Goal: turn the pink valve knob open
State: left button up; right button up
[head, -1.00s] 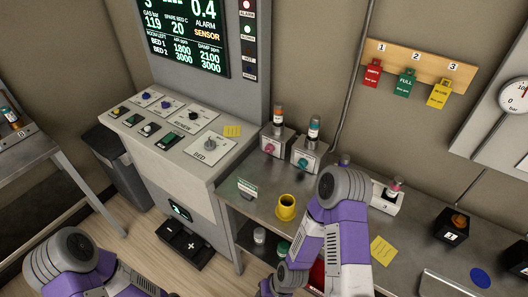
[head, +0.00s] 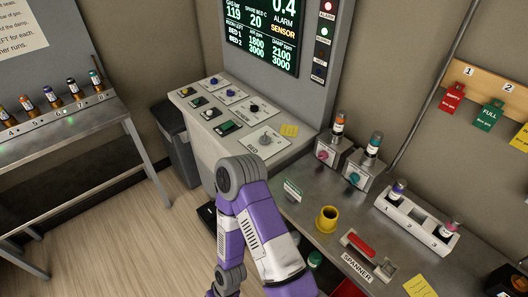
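The pink valve knob (head: 323,155) is on the front of a small grey box (head: 333,158) on the metal bench. A vial with an orange top (head: 338,124) stands upright in that box. A similar box beside it has a teal knob (head: 354,179) and a teal-topped vial (head: 372,146). The pink knob's exact angle is too small to tell. One purple arm of mine, seemingly the right, rises from the bottom centre, its elbow in front of the console. No gripper shows in this view, and nothing is seen touching the pink knob.
On the bench are a yellow cup (head: 327,219), a red spanner (head: 359,243) and a white rack (head: 416,222) with vials at both ends. The console (head: 200,95) stands left of the valves. A side table (head: 60,126) with several vials is at far left.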

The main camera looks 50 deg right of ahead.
aim_at(322, 156)
jog(key=u, duration=0.2)
jog(key=i, duration=2.35)
jog(key=z, duration=3.9)
